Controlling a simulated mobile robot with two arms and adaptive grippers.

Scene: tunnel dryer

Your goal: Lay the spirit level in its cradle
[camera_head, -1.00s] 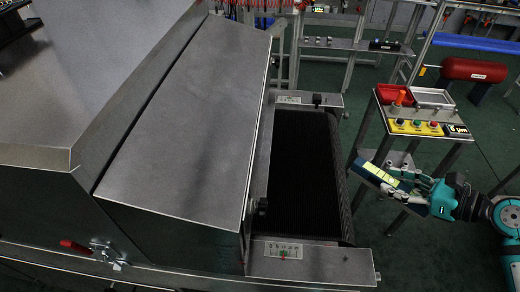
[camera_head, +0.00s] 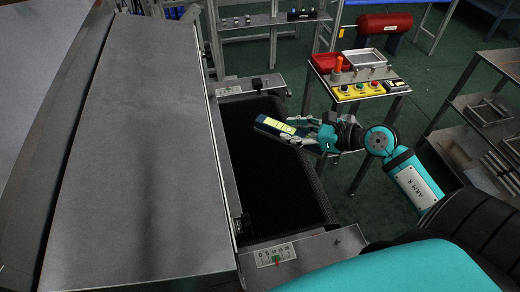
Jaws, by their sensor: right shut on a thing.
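The spirit level (camera_head: 275,126) is a dark blue bar with a bright yellow-green face. My right gripper (camera_head: 305,137) is shut on it near its right end. The level is tilted in the picture and appears above the right part of the black conveyor belt (camera_head: 262,190); its exact height cannot be told. The fingers partly hide its right end. I cannot pick out the cradle with certainty. My left gripper is not in view.
The dryer's grey metal hood (camera_head: 130,150) fills the left side. A small stand with a red tray (camera_head: 328,62), a silver tray (camera_head: 365,59) and a yellow button panel (camera_head: 358,90) is behind the gripper. Metal shelving (camera_head: 470,140) stands at right.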

